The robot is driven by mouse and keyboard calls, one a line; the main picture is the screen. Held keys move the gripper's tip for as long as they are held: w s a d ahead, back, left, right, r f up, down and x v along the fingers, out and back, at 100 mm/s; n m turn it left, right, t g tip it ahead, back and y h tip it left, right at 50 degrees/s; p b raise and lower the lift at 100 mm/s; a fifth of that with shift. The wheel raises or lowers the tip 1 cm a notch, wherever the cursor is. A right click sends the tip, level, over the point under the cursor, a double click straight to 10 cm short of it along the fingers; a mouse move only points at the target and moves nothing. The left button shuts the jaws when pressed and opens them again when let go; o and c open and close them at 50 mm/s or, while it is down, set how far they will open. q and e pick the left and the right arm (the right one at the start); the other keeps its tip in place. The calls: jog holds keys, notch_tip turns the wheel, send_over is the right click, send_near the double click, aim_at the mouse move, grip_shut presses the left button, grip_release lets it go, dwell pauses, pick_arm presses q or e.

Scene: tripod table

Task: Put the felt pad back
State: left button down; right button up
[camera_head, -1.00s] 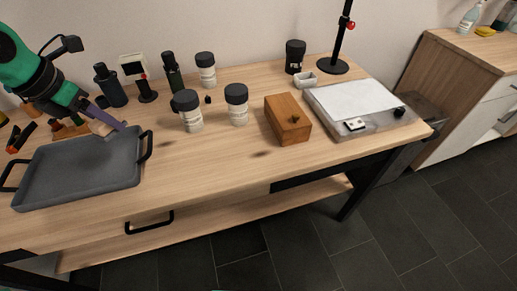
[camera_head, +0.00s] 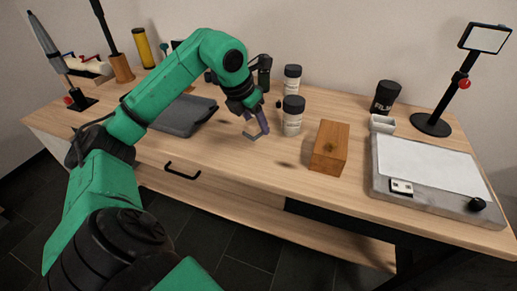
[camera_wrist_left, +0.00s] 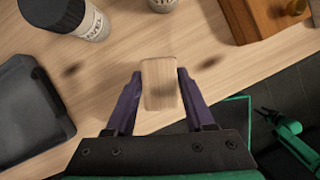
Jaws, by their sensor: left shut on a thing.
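My left gripper (camera_head: 254,131) is above the table, to the right of the grey tray (camera_head: 182,118) and in front of the white jars. In the left wrist view, its purple fingers (camera_wrist_left: 160,88) are shut on a small, light wood-coloured block (camera_wrist_left: 160,82). No felt face shows on the block, so I cannot tell whether it is the felt pad. In the head view the block can hardly be told from the tabletop.
A white jar with a black lid (camera_head: 293,115) stands close behind the gripper. A brown wooden box (camera_head: 330,148) is to its right, then a grey slab with a white sheet (camera_head: 425,160). The tabletop (camera_head: 225,165) in front is clear.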

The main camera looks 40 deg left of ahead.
aim_at(260, 150)
pick_arm(q)
notch_tip(260, 150, down, 7)
jog(key=shift+b, duration=0.65)
jog(key=shift+f, duration=0.2)
jog(key=shift+r, duration=0.1)
pick_arm(e)
jog(key=shift+w+d+f, duration=0.15)
jog(key=shift+d+f, duration=0.1)
jog(key=shift+f, duration=0.25)
jog(key=shift+w+d+f, duration=0.1)
jog(key=shift+d+f, duration=0.15)
jog(key=shift+f, duration=0.25)
jog(key=shift+f, duration=0.1)
pick_arm(q)
jog(key=shift+c, duration=1.3)
grip_release()
pick_arm(e)
jog(key=shift+w+a, duration=0.1)
jog(key=shift+w, duration=0.4)
jog(key=shift+s, duration=0.15)
